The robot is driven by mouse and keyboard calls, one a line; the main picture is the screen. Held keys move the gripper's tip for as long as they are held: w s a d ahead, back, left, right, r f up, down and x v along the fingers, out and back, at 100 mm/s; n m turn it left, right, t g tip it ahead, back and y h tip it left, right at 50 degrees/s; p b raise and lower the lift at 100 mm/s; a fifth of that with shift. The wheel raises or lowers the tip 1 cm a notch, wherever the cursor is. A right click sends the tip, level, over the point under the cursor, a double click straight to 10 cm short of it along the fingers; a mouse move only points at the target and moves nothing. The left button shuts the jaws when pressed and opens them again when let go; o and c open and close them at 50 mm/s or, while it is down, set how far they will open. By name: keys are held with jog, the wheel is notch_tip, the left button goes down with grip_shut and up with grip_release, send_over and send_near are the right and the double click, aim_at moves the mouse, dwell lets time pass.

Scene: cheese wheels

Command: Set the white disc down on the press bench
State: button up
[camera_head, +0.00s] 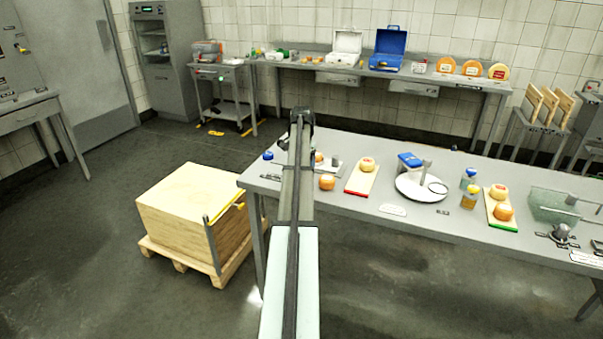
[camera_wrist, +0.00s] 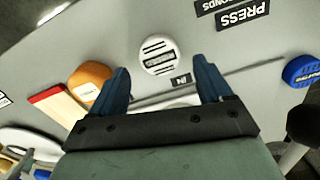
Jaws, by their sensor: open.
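The white disc (camera_wrist: 158,54) shows in the wrist view with dark stripes and a dark label on its top. It appears to lie flat on the grey bench (camera_wrist: 110,35). My gripper (camera_wrist: 160,64) is open, with one blue finger to each side of the disc, and I see gaps between fingers and disc. In the head view the disc is hidden behind my arm, and my gripper (camera_head: 299,118) is over the left end of the bench (camera_head: 440,222). A black PRESS sign (camera_wrist: 243,14) lies on the bench, up and right of the disc.
An orange cheese (camera_wrist: 90,80) is left of the left finger, by a red-ended board (camera_wrist: 62,108). A blue disc (camera_wrist: 302,70) lies at the right. A thin grey bar (camera_wrist: 255,69) and a small IN label (camera_wrist: 181,79) are near the fingers.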

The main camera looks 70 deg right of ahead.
notch_tip(320, 180, up, 9)
dwell(0.3)
